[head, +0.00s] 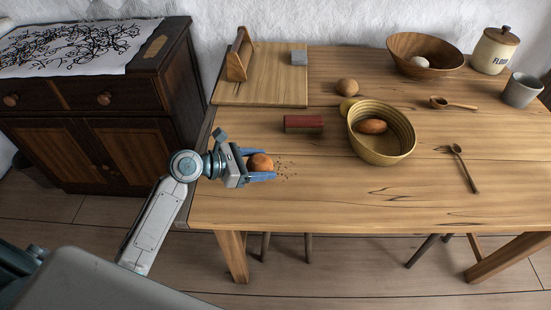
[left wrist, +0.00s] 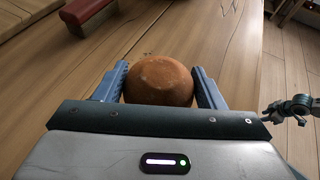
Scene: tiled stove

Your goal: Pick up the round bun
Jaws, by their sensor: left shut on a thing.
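A round brown bun (head: 260,163) is at the left front part of the wooden table. My left gripper (head: 262,165) is shut on it, with one blue finger on each side. In the left wrist view the bun (left wrist: 160,80) sits between the two fingers. Whether it touches the table is hard to tell.
Dark specks (head: 286,166) lie right of the held bun. A red-topped block (head: 304,123) lies behind it. A wooden board (head: 260,90), a wooden bowl (head: 404,50), a flour jar (head: 494,50), a grey cup (head: 521,91) and spoons stand farther off. The front middle of the table is clear.

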